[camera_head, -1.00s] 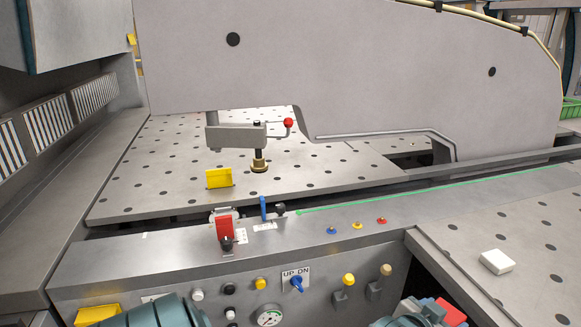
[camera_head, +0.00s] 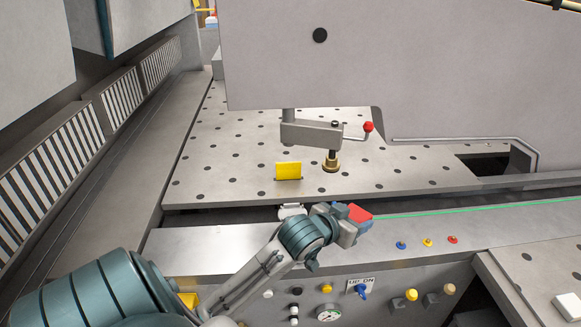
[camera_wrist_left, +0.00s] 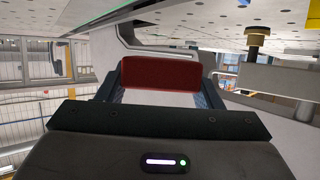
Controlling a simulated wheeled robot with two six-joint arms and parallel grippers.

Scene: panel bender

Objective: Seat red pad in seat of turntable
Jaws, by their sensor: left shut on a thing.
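The red pad (camera_head: 358,213) is a small red block between the fingers of my left gripper (camera_head: 351,225), which is shut on it. It is held in the air above the front console, in front of the perforated table. In the left wrist view the red pad (camera_wrist_left: 160,73) spans between the two fingers. My right gripper is not in view.
A yellow block (camera_head: 289,170) stands on the perforated table (camera_head: 235,150), left of the brass piece. The large grey machine frame (camera_head: 450,70) overhangs the table. A red-knobbed lever (camera_head: 368,127) sticks out from the clamp. A white block (camera_head: 567,305) lies at right.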

